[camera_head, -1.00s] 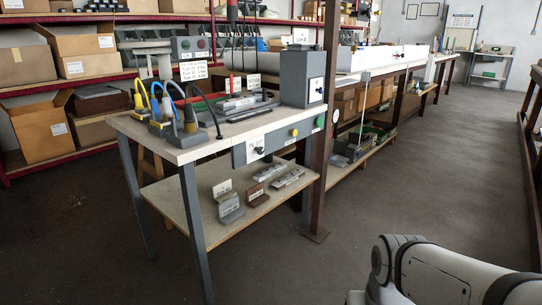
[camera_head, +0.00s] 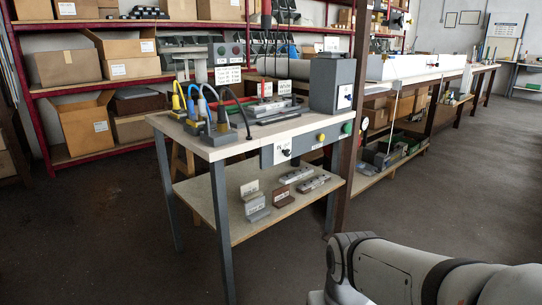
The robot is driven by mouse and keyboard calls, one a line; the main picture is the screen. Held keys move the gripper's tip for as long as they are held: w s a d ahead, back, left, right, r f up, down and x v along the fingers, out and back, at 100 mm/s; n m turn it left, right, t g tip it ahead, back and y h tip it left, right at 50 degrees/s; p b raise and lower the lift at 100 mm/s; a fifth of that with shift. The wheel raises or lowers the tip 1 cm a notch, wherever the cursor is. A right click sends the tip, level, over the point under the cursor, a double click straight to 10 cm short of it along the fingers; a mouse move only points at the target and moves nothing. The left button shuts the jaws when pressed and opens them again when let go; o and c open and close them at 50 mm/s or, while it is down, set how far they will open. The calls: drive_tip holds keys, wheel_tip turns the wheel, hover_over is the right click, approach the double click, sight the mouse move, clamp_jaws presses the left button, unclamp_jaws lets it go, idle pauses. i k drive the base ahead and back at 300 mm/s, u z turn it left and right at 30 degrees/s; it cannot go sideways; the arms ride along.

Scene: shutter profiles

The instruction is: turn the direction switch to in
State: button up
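The direction switch appears to be the small black rotary knob on a white label plate (camera_head: 285,152), on the grey front panel (camera_head: 312,142) under the near edge of the workbench (camera_head: 225,148). Its setting is too small to read. A yellow button (camera_head: 321,137) and a green button (camera_head: 346,128) sit to its right on the same panel. My white arm shows at the lower right, well apart from the bench. My gripper is not in view.
Grey tools with yellow, blue and black cables (camera_head: 212,125) stand on the bench's left end. Metal parts lie on its lower shelf (camera_head: 240,222). A brown post (camera_head: 344,185) rises beside the bench's right end. Red shelves with cardboard boxes (camera_head: 67,65) stand behind. The floor in front is clear.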

sight(287, 151)
drive_tip(key=z, duration=0.05)
drive_tip(key=i, duration=1)
drive_tip(key=u, duration=0.05)
